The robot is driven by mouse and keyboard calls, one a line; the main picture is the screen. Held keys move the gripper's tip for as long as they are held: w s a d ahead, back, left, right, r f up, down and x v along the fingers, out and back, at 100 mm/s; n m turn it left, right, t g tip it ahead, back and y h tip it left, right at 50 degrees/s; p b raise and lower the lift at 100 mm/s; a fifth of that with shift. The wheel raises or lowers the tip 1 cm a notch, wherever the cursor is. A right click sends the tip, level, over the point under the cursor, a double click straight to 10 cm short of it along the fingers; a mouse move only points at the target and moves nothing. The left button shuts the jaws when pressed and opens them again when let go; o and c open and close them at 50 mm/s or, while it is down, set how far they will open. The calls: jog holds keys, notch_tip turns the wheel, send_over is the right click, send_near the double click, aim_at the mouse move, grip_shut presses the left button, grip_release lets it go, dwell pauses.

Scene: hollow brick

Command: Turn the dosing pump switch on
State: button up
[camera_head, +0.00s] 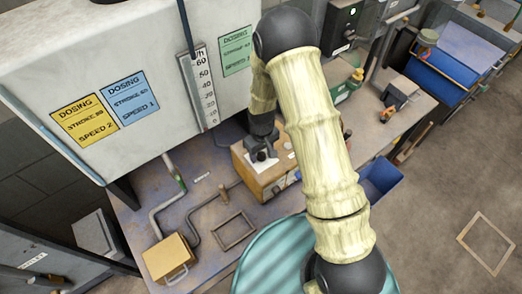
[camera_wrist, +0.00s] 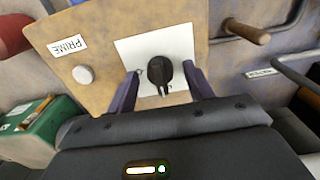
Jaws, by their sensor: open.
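The dosing pump (camera_head: 250,178) is a tan wooden-looking box on the bench, partly hidden behind my arm in the head view. In the wrist view its tan face (camera_wrist: 105,45) carries a white plate (camera_wrist: 130,48) with a black rotary switch (camera_wrist: 158,72). The switch's pointer end is toward the bottom of the picture. My gripper (camera_wrist: 162,85) is open, one dark finger on each side of the switch, with gaps visible between fingers and switch. In the head view my gripper (camera_head: 260,146) is at the plate.
In the wrist view a pale round button (camera_wrist: 83,75) sits beside a PRIME label (camera_wrist: 68,46). A wooden peg (camera_wrist: 246,30) sticks out right of the plate. On the bench are a yellow box (camera_head: 168,258) and a wire frame (camera_head: 233,231). A large tank (camera_head: 110,60) stands left.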

jog(key=c, duration=1)
jog(key=shift+m+b, duration=0.4)
jog(key=shift+m, duration=0.1)
jog(key=m+b, duration=0.1)
jog(key=m, duration=0.1)
jog(key=shift+m, duration=0.4)
jog(key=m+b, duration=0.1)
jog(key=m, duration=0.3)
jog(key=shift+m, duration=0.3)
jog(key=m, duration=0.9)
jog(key=shift+m+p, duration=0.3)
